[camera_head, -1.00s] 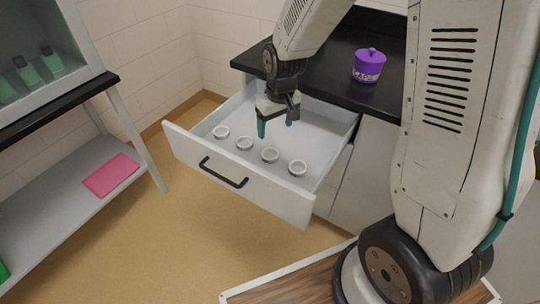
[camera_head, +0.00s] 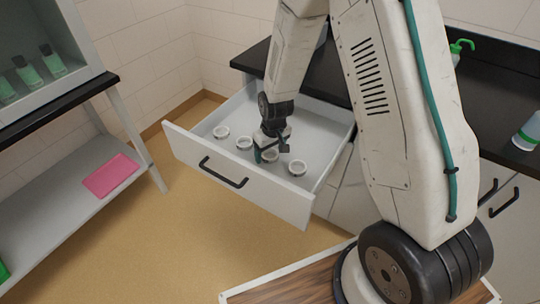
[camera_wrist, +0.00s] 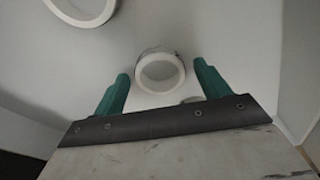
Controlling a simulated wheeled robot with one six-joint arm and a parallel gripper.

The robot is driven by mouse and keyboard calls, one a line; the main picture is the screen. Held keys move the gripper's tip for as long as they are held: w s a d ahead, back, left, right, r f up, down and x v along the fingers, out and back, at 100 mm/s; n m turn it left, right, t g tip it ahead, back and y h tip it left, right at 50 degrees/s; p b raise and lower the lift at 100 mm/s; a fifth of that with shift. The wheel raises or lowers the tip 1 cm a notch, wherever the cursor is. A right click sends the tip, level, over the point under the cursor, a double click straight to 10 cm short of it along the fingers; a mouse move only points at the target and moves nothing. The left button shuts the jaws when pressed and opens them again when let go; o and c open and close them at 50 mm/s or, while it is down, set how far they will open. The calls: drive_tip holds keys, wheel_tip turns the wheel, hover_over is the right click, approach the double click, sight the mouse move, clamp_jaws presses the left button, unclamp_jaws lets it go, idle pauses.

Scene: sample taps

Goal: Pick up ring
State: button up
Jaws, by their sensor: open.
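Several white rings lie in a row on the floor of an open drawer (camera_head: 316,116). In the head view they are the leftmost ring (camera_head: 221,132), a second ring (camera_head: 244,143), a third ring (camera_head: 270,156) partly hidden behind my gripper, and the rightmost ring (camera_head: 297,168). My gripper (camera_head: 268,156) points down into the drawer with its teal fingers apart. In the wrist view one ring (camera_wrist: 160,72) shows between and just beyond the fingertips of my gripper (camera_wrist: 160,80). Another ring (camera_wrist: 84,8) is cut off at the upper left. I see no contact with either ring.
The drawer's front panel (camera_head: 240,178) with its black handle stands on the near side. A black countertop (camera_head: 490,100) lies behind, with a green-topped bottle (camera_head: 460,46) and a white bottle (camera_head: 527,133). A shelf with a pink item (camera_head: 111,175) is at the left.

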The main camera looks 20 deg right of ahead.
drive_tip(key=c, duration=1)
drive_tip(key=shift+c, duration=0.2)
